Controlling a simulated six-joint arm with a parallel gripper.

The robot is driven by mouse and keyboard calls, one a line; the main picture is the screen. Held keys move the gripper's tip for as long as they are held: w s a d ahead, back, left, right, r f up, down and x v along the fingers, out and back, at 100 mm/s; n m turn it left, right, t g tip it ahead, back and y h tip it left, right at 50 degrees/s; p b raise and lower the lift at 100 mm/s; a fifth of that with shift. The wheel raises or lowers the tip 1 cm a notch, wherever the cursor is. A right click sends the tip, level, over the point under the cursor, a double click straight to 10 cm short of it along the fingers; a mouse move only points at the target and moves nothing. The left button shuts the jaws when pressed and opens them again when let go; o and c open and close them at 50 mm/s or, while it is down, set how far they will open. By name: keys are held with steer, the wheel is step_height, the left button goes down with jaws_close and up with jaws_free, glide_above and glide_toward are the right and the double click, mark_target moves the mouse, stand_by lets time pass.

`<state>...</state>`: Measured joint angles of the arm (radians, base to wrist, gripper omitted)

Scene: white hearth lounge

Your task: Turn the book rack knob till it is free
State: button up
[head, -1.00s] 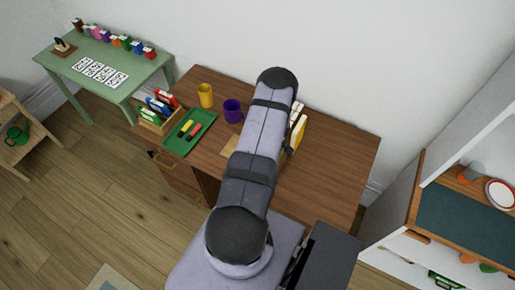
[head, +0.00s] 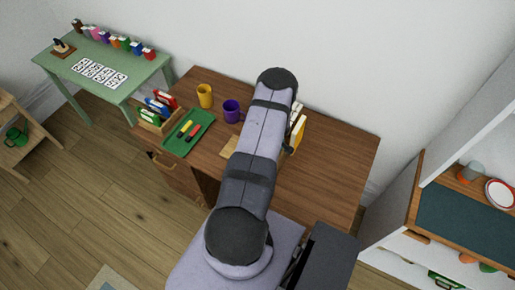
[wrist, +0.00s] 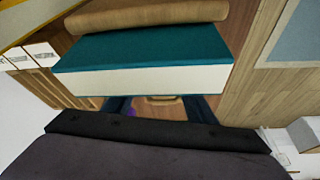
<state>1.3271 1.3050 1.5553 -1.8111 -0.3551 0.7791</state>
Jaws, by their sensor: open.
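In the head view, books with yellow and white faces (head: 299,137) stand upright on the brown desk, partly behind my arm. The rack under them is mostly hidden, and I cannot make out its knob in either view. In the wrist view a teal book with a white page edge (wrist: 145,80) lies across the picture, just beyond my gripper (wrist: 160,106). The two dark fingers show apart below the book's edge, with nothing clearly between them. My gripper is hidden by my arm in the head view.
The desk (head: 335,180) also holds a purple mug (head: 231,111), a yellow mug (head: 205,95), a green tray (head: 178,140) with markers, and a wooden box of small books (head: 158,112). The desk's right part is bare. A white shelf unit (head: 395,215) stands at the right.

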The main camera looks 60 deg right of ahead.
steer(key=shift+r, duration=0.1)
steer(key=b+v, duration=0.1)
steer(key=v, duration=0.6)
steer(key=shift+b, duration=0.3)
stand_by(0.3)
